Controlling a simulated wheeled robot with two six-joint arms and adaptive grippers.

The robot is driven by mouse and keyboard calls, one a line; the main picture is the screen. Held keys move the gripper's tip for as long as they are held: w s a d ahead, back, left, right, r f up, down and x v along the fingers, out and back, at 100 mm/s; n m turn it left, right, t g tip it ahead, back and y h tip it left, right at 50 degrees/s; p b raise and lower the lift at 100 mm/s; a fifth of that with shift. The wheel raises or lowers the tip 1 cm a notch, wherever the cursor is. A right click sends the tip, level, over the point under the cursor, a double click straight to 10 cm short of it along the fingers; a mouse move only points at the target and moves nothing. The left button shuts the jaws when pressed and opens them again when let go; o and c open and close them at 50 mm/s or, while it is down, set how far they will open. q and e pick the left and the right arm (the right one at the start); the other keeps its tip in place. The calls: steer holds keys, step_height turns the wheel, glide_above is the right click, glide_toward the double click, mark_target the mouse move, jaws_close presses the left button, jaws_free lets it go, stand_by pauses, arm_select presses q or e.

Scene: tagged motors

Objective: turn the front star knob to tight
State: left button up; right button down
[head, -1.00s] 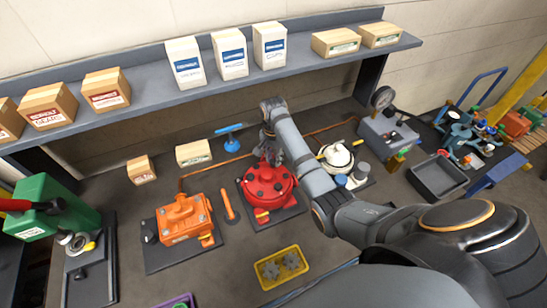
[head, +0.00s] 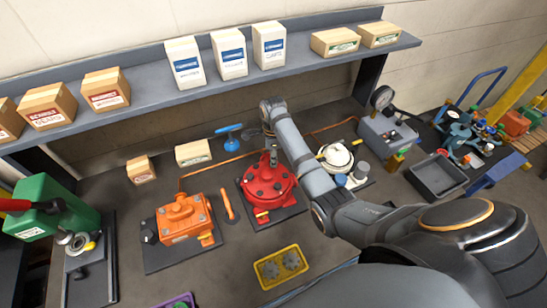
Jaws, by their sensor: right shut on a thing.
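The red round motor (head: 267,190) sits on a dark base plate near the middle of the bench in the head view. My right arm reaches in from the right, and its gripper (head: 273,158) is at the top of the red motor, small and dark. It is shut on a small part there, apparently the front star knob. The knob is too small and covered to make out, and its setting cannot be read. My left gripper is not in view.
An orange motor (head: 184,220) with an orange bar (head: 228,205) beside it stands left. A yellow tray (head: 281,268) with round grey parts lies in front. A white round unit (head: 336,157) stands close right of my forearm. A shelf (head: 215,82) with boxes runs behind.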

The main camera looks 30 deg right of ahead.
steer(key=m, duration=0.3)
steer(key=shift+w+r+m, duration=0.25)
steer(key=shift+r+m, duration=0.05)
steer(key=shift+r, duration=0.05)
steer(key=shift+m, duration=1.8)
steer(key=c, duration=1.4)
jaws_free()
steer(key=shift+o, duration=1.4)
steer(key=shift+s, duration=0.1)
steer(key=shift+f, duration=0.2)
